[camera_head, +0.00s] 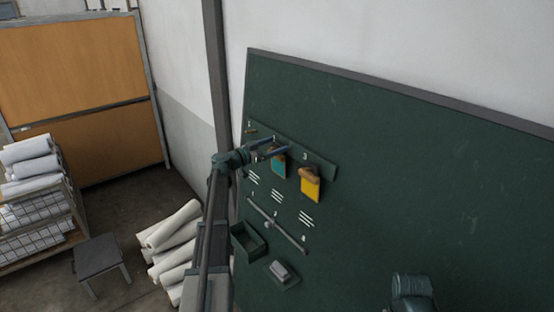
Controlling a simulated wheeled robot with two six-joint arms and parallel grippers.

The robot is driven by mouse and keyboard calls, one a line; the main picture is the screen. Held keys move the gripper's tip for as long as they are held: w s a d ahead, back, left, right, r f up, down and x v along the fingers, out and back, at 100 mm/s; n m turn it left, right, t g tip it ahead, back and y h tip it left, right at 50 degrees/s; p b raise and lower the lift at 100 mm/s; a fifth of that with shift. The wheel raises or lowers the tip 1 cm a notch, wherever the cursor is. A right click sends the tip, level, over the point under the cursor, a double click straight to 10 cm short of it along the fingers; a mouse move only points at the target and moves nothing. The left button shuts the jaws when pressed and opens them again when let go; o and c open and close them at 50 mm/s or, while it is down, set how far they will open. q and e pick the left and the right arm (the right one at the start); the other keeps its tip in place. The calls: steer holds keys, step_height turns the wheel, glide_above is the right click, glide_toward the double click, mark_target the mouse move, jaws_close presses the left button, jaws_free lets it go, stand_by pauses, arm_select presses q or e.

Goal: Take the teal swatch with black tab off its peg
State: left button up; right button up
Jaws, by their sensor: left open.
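The teal swatch (279,167) hangs from the dark green peg rail on the green board, near the middle of the view. Its top and tab are largely hidden behind my left gripper (279,146). The left gripper is open, with its two fingers pointing right across the top of the swatch. I cannot tell whether the fingers touch it or stand in front of it. My right gripper is out of view; only a part that looks like my right arm shows at the bottom right.
A yellow swatch (311,188) with a tan top hangs right of the teal one, under number 3. Below are a green open box (247,240), a thin bar (277,226) and a small shelf (285,283) with a grey block. White rolls and a stool (98,256) stand left.

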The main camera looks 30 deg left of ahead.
arm_select(q)
jaws_close()
stand_by(0.3)
steer(key=shift+r+p, duration=0.3)
steer(key=shift+s+a, duration=0.1)
steer(key=shift+s, duration=0.15)
steer(key=v, duration=1.7)
steer(key=shift+s, duration=0.3)
steer(key=shift+a, duration=0.15)
steer(key=shift+r+p, duration=0.3)
steer(key=shift+p, duration=0.1)
steer(key=shift+s, duration=0.1)
